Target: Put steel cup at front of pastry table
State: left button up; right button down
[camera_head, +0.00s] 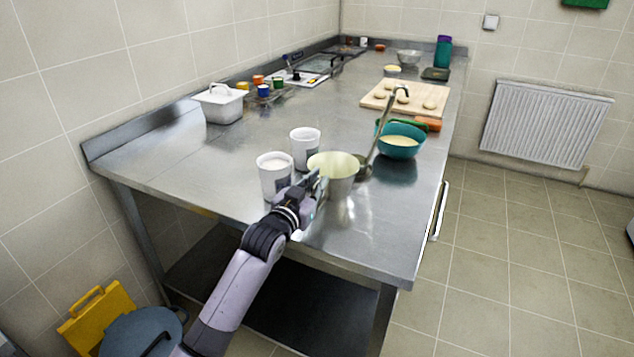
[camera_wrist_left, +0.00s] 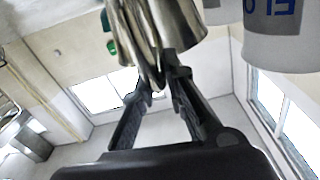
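The steel cup (camera_head: 342,187) is near the front right part of the steel pastry table (camera_head: 180,165), with something pale yellow showing inside it. I cannot tell whether it touches the tabletop. My left gripper (camera_head: 318,184) reaches it from the left front. In the left wrist view the steel cup (camera_wrist_left: 185,18) is at the top, and its handle passes between the fingertips of my left gripper (camera_wrist_left: 160,88), which look closed on it.
Two white containers (camera_head: 274,177) (camera_head: 305,147) stand close left of the cup. A ladle (camera_head: 376,140) and a teal bowl (camera_head: 398,148) are behind it to the right. A dough board (camera_head: 398,100) lies farther back. The table's left front is clear.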

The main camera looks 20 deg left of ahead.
pick_arm(q)
jog(key=o, duration=0.4)
jog(key=shift+s, duration=0.1)
jog(key=s, duration=1.1)
jog(key=shift+s+a+b, duration=0.35)
jog(key=shift+s, duration=0.05)
